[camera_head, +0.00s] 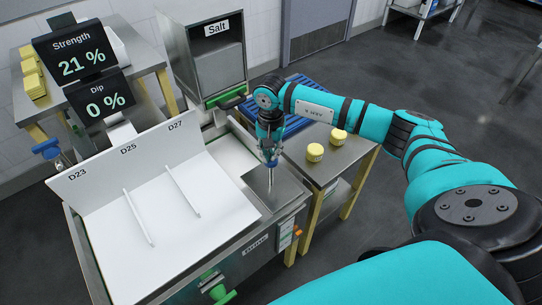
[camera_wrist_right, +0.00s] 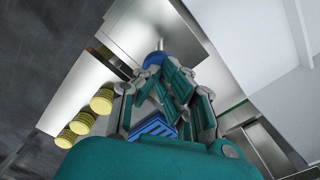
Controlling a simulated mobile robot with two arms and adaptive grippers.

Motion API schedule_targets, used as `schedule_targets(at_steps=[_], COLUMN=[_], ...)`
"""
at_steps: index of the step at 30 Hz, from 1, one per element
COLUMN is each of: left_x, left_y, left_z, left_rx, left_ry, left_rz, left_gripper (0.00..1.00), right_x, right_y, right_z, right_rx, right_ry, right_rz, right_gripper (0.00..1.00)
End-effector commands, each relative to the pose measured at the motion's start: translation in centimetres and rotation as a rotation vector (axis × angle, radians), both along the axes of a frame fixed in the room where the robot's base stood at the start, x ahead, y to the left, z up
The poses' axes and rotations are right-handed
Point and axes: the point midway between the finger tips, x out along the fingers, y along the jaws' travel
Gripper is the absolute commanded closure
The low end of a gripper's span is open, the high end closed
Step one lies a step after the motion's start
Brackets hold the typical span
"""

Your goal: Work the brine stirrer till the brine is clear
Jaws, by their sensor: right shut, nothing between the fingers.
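The brine tank shows a flat white surface (camera_head: 175,225) with two thin dividers, under a back panel marked D23, D25 and D27. A thin upright metal stirrer rod (camera_head: 271,182) stands at the tank's right end by a steel plate. My right gripper (camera_head: 269,157) is right above the rod and covers its top. In the right wrist view, a blue knob (camera_wrist_right: 153,60) shows just beyond the fingertips of my right gripper (camera_wrist_right: 163,78), which is shut and empty. Whether they touch is unclear. My left gripper is out of view. A display (camera_head: 72,52) reads Strength 21 %, another (camera_head: 101,100) Dip 0 %.
A steel Salt hopper (camera_head: 215,60) with a green handle (camera_head: 228,101) stands behind the tank. Yellow cheeses (camera_head: 315,152) sit on a side table (camera_head: 325,172) at right. A green handle (camera_head: 218,291) juts from the tank front. A blue crate (camera_head: 293,120) lies behind the gripper.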

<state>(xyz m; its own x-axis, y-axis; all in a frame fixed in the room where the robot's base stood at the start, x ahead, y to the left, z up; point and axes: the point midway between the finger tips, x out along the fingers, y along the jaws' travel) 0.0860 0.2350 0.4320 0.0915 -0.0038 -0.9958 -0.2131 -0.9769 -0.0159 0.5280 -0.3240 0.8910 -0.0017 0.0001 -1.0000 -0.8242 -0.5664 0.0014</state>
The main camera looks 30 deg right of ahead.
Motion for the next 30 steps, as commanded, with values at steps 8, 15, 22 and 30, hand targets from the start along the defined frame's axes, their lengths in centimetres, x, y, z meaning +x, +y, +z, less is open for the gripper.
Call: schedule_targets(at_steps=[8, 15, 22, 30], left_x=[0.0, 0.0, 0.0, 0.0], left_y=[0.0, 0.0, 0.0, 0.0], left_z=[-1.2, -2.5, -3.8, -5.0], left_rx=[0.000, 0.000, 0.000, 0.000], left_ry=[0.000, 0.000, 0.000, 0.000], left_rz=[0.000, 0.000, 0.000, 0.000], left_gripper=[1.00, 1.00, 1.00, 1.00], right_x=[0.0, 0.0, 0.0, 0.0], right_y=[0.0, 0.0, 0.0, -0.1], right_z=[-1.3, -2.8, -4.2, -5.7], right_rx=[-0.001, -0.001, -0.001, -0.001], right_ry=[0.001, -0.001, -0.001, 0.000], right_rz=[0.000, -0.001, -0.001, -0.001], right_gripper=[1.00, 1.00, 1.00, 1.00])
